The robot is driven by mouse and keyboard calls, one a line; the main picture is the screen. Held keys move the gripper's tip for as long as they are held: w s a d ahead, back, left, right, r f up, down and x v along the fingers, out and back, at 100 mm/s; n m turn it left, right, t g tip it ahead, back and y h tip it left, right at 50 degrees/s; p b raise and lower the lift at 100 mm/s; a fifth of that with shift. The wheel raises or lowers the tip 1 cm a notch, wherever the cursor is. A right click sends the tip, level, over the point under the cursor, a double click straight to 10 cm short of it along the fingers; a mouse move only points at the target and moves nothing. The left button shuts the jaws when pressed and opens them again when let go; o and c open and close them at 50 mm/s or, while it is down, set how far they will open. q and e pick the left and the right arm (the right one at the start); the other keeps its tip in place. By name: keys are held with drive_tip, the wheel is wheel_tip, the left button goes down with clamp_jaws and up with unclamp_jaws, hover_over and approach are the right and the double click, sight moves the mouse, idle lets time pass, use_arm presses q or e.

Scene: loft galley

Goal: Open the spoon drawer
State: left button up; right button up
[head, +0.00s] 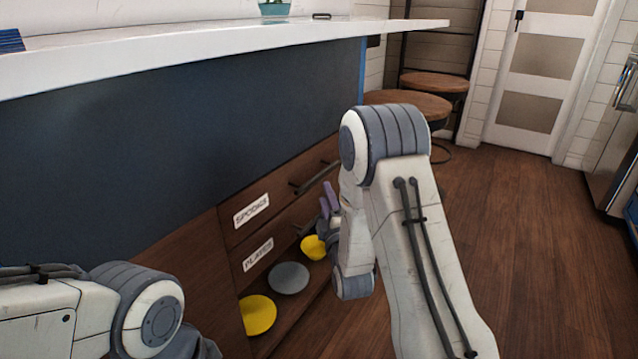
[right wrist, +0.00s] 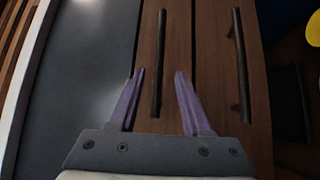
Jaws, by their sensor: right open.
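The spoon drawer (head: 262,222) is a dark brown front labelled SPOONS, under the dark blue panel. It looks shut. Its dark bar handle (head: 312,178) also shows in the right wrist view (right wrist: 161,50). My right gripper (head: 327,207) has purple fingers and is partly hidden by its own arm in the head view. In the right wrist view, the right gripper (right wrist: 159,72) is open, with the spoon drawer's handle lying between its two fingers in the picture. I cannot tell whether they touch it. My left arm shows at the lower left, but its fingers are out of view.
Below is a front labelled PLATES (head: 258,254), with its own bar handle (right wrist: 239,65). Lower down lie a yellow plate (head: 257,314) and a grey plate (head: 289,278). A white countertop (head: 200,54) overhangs above. Round wooden stools (head: 408,102) stand behind. Floor at right is clear.

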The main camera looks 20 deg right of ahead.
sight(319, 176)
drive_tip(key=w, duration=0.3)
drive_tip(key=w+r+b, duration=0.1)
drive_tip(key=w, duration=0.2)
drive_tip(key=w+d, duration=0.1)
drive_tip(key=w, duration=0.1)
drive_tip(key=shift+w+r+b, duration=0.15)
drive_tip(key=shift+w+b, duration=0.15)
drive_tip(key=shift+w, duration=0.1)
clamp_jaws()
idle(0.9)
